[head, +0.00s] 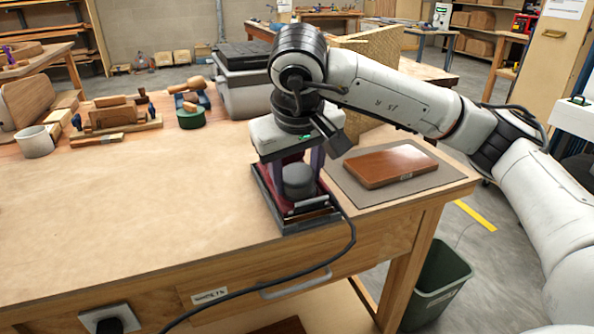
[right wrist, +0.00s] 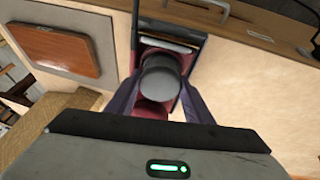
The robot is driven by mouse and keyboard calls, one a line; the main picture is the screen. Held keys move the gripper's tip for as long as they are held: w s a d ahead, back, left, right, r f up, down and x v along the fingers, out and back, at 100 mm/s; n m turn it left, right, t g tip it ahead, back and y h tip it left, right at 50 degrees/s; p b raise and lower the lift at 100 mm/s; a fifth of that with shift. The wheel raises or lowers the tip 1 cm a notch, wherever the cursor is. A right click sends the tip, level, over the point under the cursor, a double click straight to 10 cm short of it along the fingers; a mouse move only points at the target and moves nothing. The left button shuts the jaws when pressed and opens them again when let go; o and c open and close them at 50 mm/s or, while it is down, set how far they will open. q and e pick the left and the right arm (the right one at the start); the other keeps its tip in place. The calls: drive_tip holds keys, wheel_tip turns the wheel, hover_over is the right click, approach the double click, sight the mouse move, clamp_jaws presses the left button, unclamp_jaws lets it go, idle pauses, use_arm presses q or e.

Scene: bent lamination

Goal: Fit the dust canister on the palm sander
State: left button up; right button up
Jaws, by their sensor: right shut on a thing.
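The palm sander (head: 310,205) is maroon with a dark square base and sits near the front right edge of the bench. A black cord runs from it over the edge. A grey round piece, which I take as the dust canister (head: 298,181), stands upright within the maroon body. My right gripper (head: 299,172) reaches down from above with purple fingers on both sides of it. In the right wrist view the canister (right wrist: 160,75) is between the fingertips (right wrist: 160,84), and the gripper is shut on it. Whether it is seated is hidden. My left gripper is out of view.
A brown board (head: 390,164) lies on a grey mat (head: 345,190) to the right. A grey toolbox (head: 245,92) stands behind. A white mug (head: 35,142) and wooden tools (head: 115,118) are at the back left. The left front of the bench is clear.

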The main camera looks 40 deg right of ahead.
drive_tip(key=shift+f, duration=0.15)
idle(0.4)
drive_tip(key=shift+s, duration=0.1)
idle(0.4)
drive_tip(key=shift+f, duration=0.1)
idle(0.6)
drive_tip(key=o, duration=0.9)
drive_tip(key=shift+s, duration=0.1)
drive_tip(key=shift+a, duration=0.1)
drive_tip(key=shift+f, duration=0.1)
drive_tip(key=shift+c, duration=0.6)
drive_tip(key=shift+o, duration=1)
